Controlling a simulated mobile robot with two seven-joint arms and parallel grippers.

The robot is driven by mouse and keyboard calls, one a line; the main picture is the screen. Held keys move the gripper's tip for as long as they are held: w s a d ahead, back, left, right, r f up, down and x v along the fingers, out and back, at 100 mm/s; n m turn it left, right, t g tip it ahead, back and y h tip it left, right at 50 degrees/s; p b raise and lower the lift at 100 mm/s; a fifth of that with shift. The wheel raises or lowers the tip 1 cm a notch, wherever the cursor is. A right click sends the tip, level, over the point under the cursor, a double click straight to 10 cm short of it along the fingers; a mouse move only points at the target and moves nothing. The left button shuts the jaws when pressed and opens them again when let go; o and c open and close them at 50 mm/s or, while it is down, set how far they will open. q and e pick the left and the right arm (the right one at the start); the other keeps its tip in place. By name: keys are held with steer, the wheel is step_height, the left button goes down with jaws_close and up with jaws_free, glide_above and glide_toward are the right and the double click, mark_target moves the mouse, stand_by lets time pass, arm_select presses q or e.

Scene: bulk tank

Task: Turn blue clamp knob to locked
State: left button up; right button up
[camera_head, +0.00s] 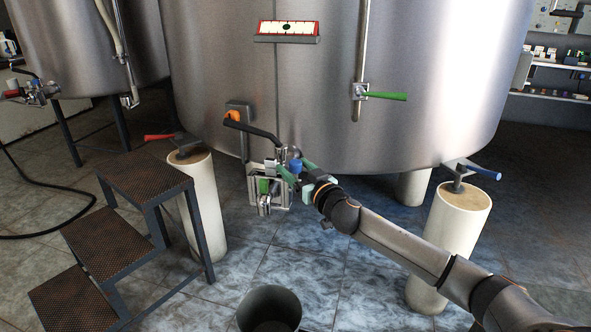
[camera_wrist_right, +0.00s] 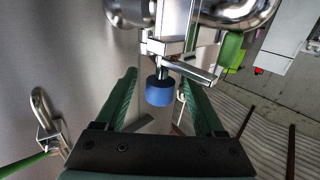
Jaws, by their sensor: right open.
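The blue clamp knob (camera_head: 295,166) sits on the metal outlet fitting (camera_head: 283,154) at the lower front of the big steel tank. In the right wrist view the knob (camera_wrist_right: 159,92) is a short blue cylinder under a metal clamp (camera_wrist_right: 166,47). My right gripper (camera_head: 290,172) reaches the fitting from the right, and its green fingers (camera_wrist_right: 160,82) are open. The knob lies between the fingers in that view, with a gap on each side, so I see no contact. My left gripper is not in view.
Dark steps (camera_head: 120,225) stand at the left, and a bucket (camera_head: 269,308) stands on the floor. A green-handled valve (camera_head: 385,96) is on the tank.

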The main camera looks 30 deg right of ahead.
jaws_close()
stand_by(0.6)
